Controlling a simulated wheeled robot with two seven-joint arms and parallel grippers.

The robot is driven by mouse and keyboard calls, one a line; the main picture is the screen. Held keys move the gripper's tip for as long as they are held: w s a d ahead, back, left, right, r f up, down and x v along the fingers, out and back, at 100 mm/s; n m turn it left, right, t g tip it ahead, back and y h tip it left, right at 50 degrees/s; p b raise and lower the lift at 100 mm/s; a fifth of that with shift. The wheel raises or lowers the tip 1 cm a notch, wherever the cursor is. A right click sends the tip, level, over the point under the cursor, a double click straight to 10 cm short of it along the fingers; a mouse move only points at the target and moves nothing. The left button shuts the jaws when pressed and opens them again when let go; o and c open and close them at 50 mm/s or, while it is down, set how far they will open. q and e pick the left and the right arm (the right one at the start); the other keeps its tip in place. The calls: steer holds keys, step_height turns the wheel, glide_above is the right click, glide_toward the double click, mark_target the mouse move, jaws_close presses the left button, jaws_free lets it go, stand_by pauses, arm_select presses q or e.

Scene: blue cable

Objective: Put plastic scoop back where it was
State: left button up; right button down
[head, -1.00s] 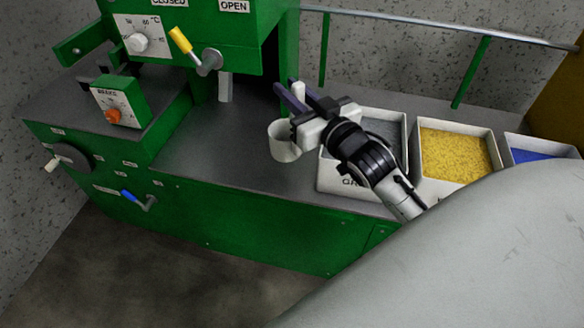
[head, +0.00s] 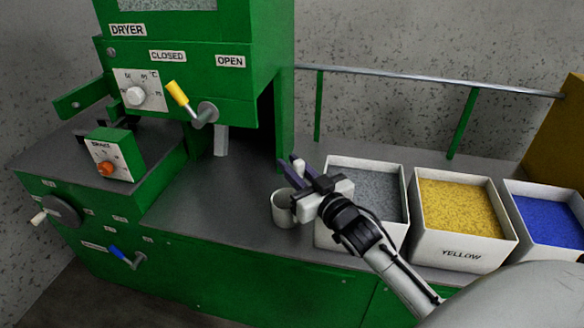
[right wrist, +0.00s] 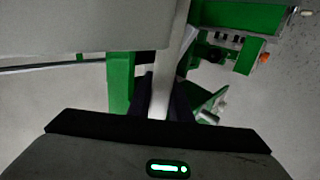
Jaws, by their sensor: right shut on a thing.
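The plastic scoop (head: 284,209) is a pale grey cup with a handle, seen in the head view beside the left wall of the grey-granule bin. My right gripper (head: 293,172) is shut on its handle. The handle (right wrist: 160,95) also shows in the right wrist view between the dark fingers, and the pale cup fills the upper left there. The scoop is low over the dark worktop (head: 215,190); I cannot tell if it touches it. My left gripper is not in view.
Bins of grey (head: 365,190), yellow (head: 460,205) and blue (head: 548,217) granules stand in a row at right. The green dryer (head: 190,60) with its yellow lever (head: 178,94) is at back left. A rail (head: 430,81) runs behind the bins. Worktop left of the scoop is clear.

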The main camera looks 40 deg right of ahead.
steer(key=shift+f, duration=0.1)
steer(key=c, duration=1.6)
jaws_free()
steer(key=shift+s, duration=0.15)
steer(key=s, duration=1.1)
steer(key=s+a+f+n+g+y, duration=0.1)
steer(key=s+a+f+g, duration=0.2)
steer(key=a+f, duration=0.4)
steer(key=s+a+f+n+g+y, duration=0.1)
steer(key=s+a+f+g, duration=0.2)
steer(key=s+a+f, duration=0.3)
steer(key=s+a+f+n+g+y, duration=0.1)
steer(key=s+a+f+g+y, duration=0.1)
steer(key=s+a+f, duration=0.3)
steer(key=shift+s+a+f+g, duration=0.15)
steer(key=shift+a+f, duration=0.35)
steer(key=shift+f, duration=0.7)
steer(key=shift+w+a+f+g, duration=0.1)
steer(key=shift+a+f+g, duration=0.15)
steer(key=shift+a+f, duration=0.6)
steer(key=shift+s+a+f+g, duration=0.1)
steer(key=shift+a+f+g, duration=0.1)
steer(key=shift+f, duration=1.3)
